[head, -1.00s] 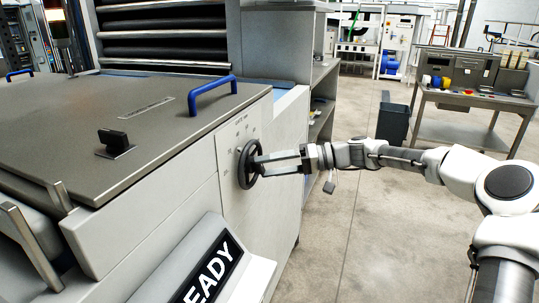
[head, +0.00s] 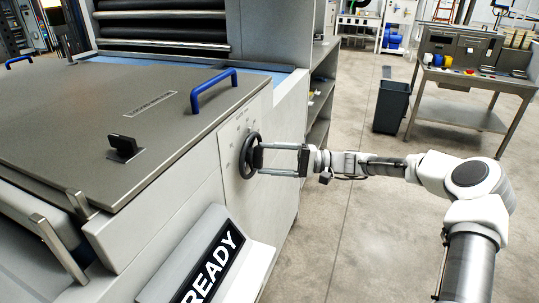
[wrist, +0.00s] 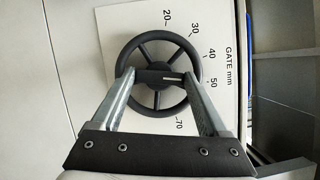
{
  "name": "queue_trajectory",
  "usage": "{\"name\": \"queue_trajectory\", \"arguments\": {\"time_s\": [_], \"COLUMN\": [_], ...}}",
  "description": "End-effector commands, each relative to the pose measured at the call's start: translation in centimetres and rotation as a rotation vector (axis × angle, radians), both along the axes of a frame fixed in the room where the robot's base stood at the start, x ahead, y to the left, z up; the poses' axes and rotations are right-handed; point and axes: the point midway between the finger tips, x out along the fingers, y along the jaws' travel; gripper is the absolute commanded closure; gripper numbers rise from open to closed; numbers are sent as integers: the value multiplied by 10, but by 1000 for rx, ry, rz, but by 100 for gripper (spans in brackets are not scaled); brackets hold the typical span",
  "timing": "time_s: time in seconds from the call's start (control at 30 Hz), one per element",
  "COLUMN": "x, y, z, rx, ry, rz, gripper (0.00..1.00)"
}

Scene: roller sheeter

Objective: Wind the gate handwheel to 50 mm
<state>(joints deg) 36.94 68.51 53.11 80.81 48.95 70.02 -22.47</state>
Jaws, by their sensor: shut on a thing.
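The black spoked gate handwheel (head: 247,165) stands on the light side panel of the machine. My gripper (head: 263,155) reaches it from the right and is shut on its middle. In the wrist view the handwheel (wrist: 145,109) shows face on, with my gripper's fingertips (wrist: 159,76) on either side of a dark bar across the hub. A white pointer line (wrist: 173,79) on that bar points right, roughly towards the 50 mark. The gate scale (wrist: 212,55) reads 20, 30, 40, 50 and 70; the part between 50 and 70 is hidden behind a finger.
A lid with a blue handle (head: 213,91) lies above the panel. A READY sign (head: 212,266) stands in front, below the wheel. A dark bin (head: 391,106) and a metal table (head: 460,112) are at the right. Open floor lies between.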

Motion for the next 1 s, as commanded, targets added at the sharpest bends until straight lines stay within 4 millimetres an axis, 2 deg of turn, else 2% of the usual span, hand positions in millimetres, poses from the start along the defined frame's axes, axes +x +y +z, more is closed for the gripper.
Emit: {"name": "queue_trajectory", "arguments": {"time_s": [0.63,0.67,0.7,0.77,1.0], "x": [0,0,0,0,0], "y": [0,0,0,0,-1], "z": [-1,-1,-1,-1,-1], "rx": [16,16,16,16,17], "ry": [48,48,47,47,47], "rz": [-1,-1,-1,-1,-1], "gripper": [78,19,12,1,0]}}
